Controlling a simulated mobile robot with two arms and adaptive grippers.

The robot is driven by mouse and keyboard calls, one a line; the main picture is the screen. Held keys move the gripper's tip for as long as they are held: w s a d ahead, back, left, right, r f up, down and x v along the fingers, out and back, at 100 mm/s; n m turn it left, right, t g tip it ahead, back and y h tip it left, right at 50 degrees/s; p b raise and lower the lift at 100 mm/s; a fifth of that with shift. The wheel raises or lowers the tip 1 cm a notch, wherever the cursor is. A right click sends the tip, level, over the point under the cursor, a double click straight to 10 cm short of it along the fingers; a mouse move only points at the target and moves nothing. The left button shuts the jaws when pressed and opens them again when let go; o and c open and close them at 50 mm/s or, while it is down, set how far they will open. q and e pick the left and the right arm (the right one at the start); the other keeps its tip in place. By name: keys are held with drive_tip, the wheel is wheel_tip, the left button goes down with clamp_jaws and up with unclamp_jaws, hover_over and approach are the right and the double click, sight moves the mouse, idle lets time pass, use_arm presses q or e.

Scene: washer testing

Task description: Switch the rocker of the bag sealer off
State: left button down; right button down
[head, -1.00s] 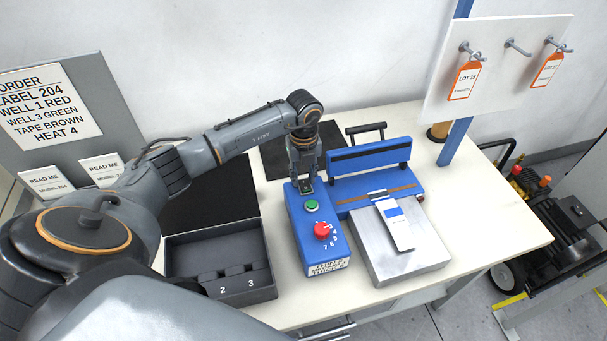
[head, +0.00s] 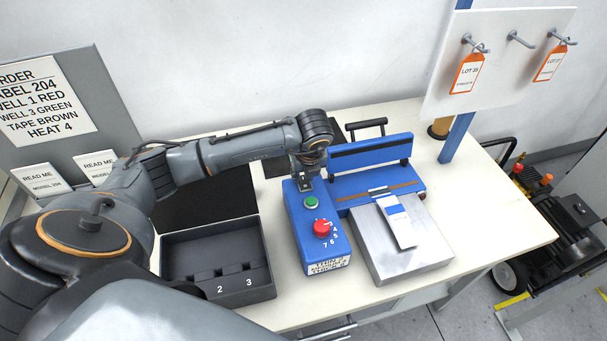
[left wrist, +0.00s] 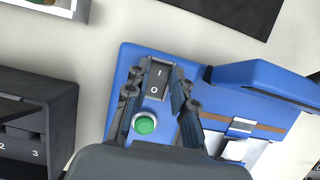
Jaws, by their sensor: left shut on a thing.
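The bag sealer's blue control box (head: 322,255) stands on the table, with a green button (head: 311,202) and a red numbered knob (head: 321,228). At its far end is the black rocker (left wrist: 153,82), marked I at the far end and O towards the green button, which also shows in the left wrist view (left wrist: 146,125). My left gripper (left wrist: 158,72) is down at the rocker, its fingers on either side and shut on it. In the head view the gripper hides most of the rocker. Which side is pressed in is unclear. My right gripper is not in view.
The blue sealing bar (head: 372,155) and a metal plate (head: 375,255) with a white-and-blue packet (head: 399,228) lie right of the box. A dark tray (head: 262,292) with numbered wells stands left of it. Tags (head: 467,74) hang on a board at the upper right.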

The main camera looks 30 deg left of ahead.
use_arm(q)
drive_tip(key=c, duration=1.1)
unclamp_jaws()
drive_tip(key=v, duration=1.2)
